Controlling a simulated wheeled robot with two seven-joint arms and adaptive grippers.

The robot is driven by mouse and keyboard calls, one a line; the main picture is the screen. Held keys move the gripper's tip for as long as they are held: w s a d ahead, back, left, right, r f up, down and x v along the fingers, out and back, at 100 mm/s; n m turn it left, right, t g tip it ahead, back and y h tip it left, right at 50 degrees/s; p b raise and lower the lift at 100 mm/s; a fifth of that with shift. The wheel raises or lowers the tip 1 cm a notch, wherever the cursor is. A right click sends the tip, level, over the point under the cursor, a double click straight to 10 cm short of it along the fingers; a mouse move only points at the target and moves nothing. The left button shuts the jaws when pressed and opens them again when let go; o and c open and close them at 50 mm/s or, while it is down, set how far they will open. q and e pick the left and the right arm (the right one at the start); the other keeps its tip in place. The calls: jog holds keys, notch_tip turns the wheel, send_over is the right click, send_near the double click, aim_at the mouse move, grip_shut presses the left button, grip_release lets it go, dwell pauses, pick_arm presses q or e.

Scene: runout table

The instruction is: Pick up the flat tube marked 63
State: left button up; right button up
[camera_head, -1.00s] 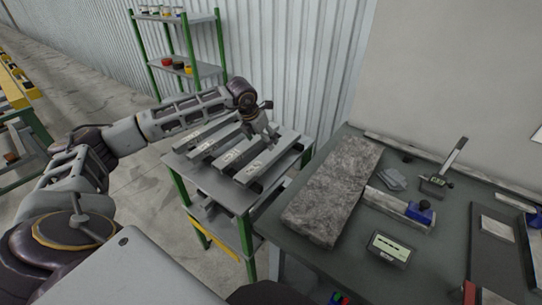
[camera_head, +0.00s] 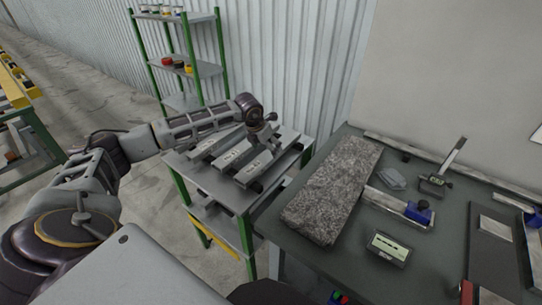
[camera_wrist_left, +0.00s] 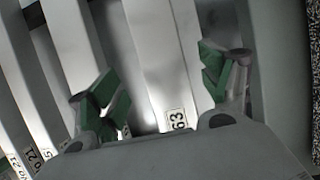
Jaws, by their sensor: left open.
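The flat tube marked 63 (camera_wrist_left: 155,55) is a pale grey bar in the left wrist view, with its black-framed label near the lower end. My left gripper (camera_wrist_left: 160,80) is open, with one green-padded finger on each side of this tube. Whether the fingers touch it I cannot tell. In the head view my left gripper (camera_head: 263,138) is over the grey tubes on the small rack table; their numbers are too small to read there. My right gripper is not in view.
Other tubes (camera_wrist_left: 75,45) lie beside it on the left in the wrist view, some labelled 21. The rack table (camera_head: 212,180) has green legs. A dark workbench (camera_head: 345,245) stands to the right, bearing a grey stone slab (camera_head: 332,190). Shelves (camera_head: 205,70) stand behind.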

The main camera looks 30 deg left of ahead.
aim_at(270, 154)
pick_arm(q)
jog(key=shift+w+d+f, duration=0.15)
jog(key=shift+w+f, duration=0.2)
jog(key=shift+f, duration=0.25)
jog(key=shift+p+x, duration=0.45)
jog(key=shift+x, duration=1.25)
jog(key=c, duration=0.7)
jog(key=shift+w+r, duration=0.1)
jog(key=c, duration=0.8)
jog(key=shift+r, duration=0.75)
notch_tip(270, 154, up, 7)
jog(key=shift+f+b, duration=0.2)
jog(key=shift+b, duration=0.35)
jog(key=shift+r, duration=0.95)
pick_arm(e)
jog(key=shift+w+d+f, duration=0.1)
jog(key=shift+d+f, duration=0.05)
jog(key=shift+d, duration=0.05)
